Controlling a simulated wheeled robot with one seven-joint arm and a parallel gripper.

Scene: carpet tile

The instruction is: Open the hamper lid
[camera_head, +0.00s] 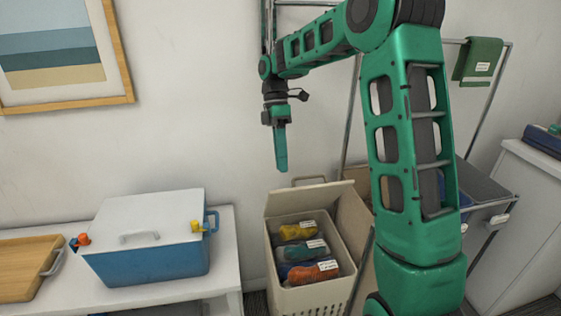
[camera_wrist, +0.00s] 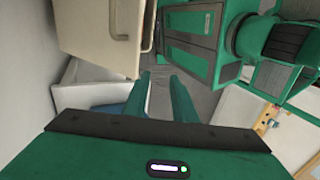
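The beige hamper (camera_head: 312,298) stands on the floor at the bottom middle of the head view. Its lid (camera_head: 290,202) is raised and leans up at the back, with a handle (camera_head: 308,180) on its upper edge. Several labelled bundles of cloth, among them a yellow one (camera_head: 298,231) and an orange one (camera_head: 315,272), show inside. My gripper (camera_head: 282,168) points down above the raised lid, apart from it. In the wrist view its two fingers (camera_wrist: 161,78) are spread with nothing between them. A beige panel with a handle (camera_wrist: 95,30), apparently the lid, is beyond them at upper left.
A blue cooler with a white lid (camera_head: 145,218) stands on a white bench (camera_head: 222,262) at left, beside a wooden board (camera_head: 25,268). A metal rack with a green towel (camera_head: 478,60) and a white cabinet (camera_head: 525,210) are at right. My arm hides part of the right side.

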